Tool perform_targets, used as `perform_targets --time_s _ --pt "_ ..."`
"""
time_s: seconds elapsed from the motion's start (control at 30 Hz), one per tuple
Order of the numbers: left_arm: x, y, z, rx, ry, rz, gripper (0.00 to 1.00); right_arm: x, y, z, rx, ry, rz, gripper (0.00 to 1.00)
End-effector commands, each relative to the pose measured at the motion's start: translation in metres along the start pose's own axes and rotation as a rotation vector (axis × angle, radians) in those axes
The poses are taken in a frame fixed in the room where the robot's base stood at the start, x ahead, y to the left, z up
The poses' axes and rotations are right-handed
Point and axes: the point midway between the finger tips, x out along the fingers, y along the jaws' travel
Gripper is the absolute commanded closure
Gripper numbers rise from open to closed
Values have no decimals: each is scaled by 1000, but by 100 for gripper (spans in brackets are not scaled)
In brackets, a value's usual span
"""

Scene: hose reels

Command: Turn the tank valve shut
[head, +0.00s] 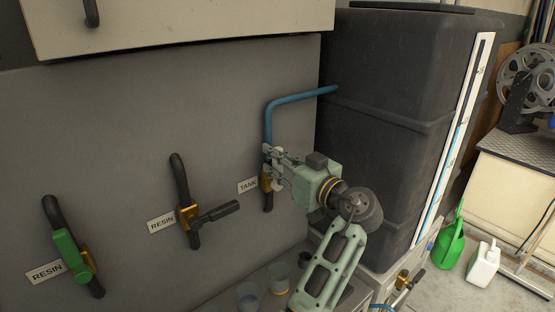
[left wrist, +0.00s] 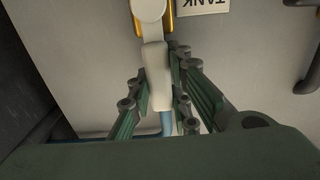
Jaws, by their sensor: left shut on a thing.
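The tank valve (head: 265,184) has a brass body and sits beside the TANK label (head: 248,186) on the grey panel, below the blue pipe (head: 268,125). In the left wrist view its pale handle (left wrist: 156,75) runs in line with the blue pipe (left wrist: 167,123). My left gripper (head: 273,160) is at this valve, and in the left wrist view its fingers (left wrist: 160,88) are on both sides of the handle, shut on it. The gripper hides part of the valve in the head view. My right gripper is not in view.
Two RESIN valves stand left of it, one with a black handle (head: 215,214) sticking out sideways, one with a green handle (head: 70,252) along its pipe. A dark tank (head: 395,130) rises at the right. Cups (head: 248,297) stand below. A cabinet (head: 180,22) overhangs the panel.

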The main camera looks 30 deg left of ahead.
Motion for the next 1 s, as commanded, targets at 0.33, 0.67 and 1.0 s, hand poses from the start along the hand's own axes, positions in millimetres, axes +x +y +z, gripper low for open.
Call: perform_targets --time_s 0.33,0.67,1.0 --pt "0 2 0 20 2 1 100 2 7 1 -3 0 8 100" --pt "0 16 2 198 3 1 100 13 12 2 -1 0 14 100" --pt "0 33 7 448 4 1 100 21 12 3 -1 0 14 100"
